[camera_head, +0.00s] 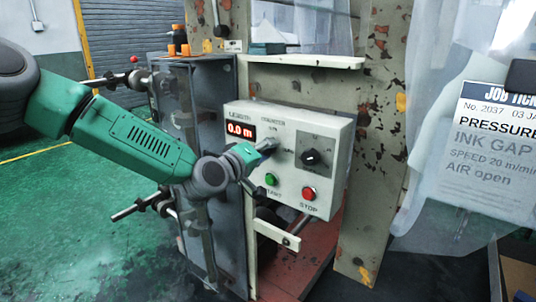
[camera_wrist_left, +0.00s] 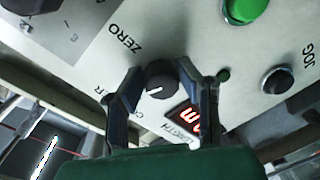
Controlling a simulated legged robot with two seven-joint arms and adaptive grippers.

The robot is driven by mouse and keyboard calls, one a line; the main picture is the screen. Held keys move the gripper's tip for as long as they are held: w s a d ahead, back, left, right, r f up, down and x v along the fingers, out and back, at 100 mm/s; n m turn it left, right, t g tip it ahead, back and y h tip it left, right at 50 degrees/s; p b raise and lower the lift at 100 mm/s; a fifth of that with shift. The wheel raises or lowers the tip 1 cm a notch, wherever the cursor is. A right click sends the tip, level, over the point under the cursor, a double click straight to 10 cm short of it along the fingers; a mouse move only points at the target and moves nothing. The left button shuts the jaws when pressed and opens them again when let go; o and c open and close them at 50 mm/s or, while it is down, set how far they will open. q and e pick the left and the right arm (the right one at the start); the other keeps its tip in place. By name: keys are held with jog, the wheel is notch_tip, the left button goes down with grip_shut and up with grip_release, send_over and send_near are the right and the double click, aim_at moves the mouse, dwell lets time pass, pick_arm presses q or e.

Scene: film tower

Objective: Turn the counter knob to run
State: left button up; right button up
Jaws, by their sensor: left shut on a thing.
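The control box (camera_head: 330,130) is a pale panel with a red display (camera_head: 240,131) reading 0.0 m. My left gripper (camera_head: 266,147) is shut on the counter knob, at the panel's upper middle. In the left wrist view the small black counter knob (camera_wrist_left: 160,78) sits between the two fingers of my left gripper (camera_wrist_left: 166,82). Its white mark is on the side toward the wrist. The ZERO label (camera_wrist_left: 125,40) is beside it. In the head view the gripper hides most of the knob. My right gripper is not in view.
A larger black knob (camera_head: 310,157) is right of the gripper. Below are a green button (camera_head: 270,179) and a red STOP button (camera_head: 308,194). A job ticket (camera_head: 500,130) hangs at the right. A grey cabinet with bars (camera_head: 215,110) stands close behind my left wrist.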

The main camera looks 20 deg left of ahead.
pick_arm(q)
jog(key=shift+a+f+n+b, duration=0.15)
jog(key=shift+n+b, duration=0.7)
jog(key=shift+n, duration=1.15)
jog(key=o, duration=1.1)
jog(key=shift+a, duration=0.1)
jog(key=v, duration=1.2)
jog(key=shift+w+a, duration=0.15)
jog(key=shift+a, duration=0.1)
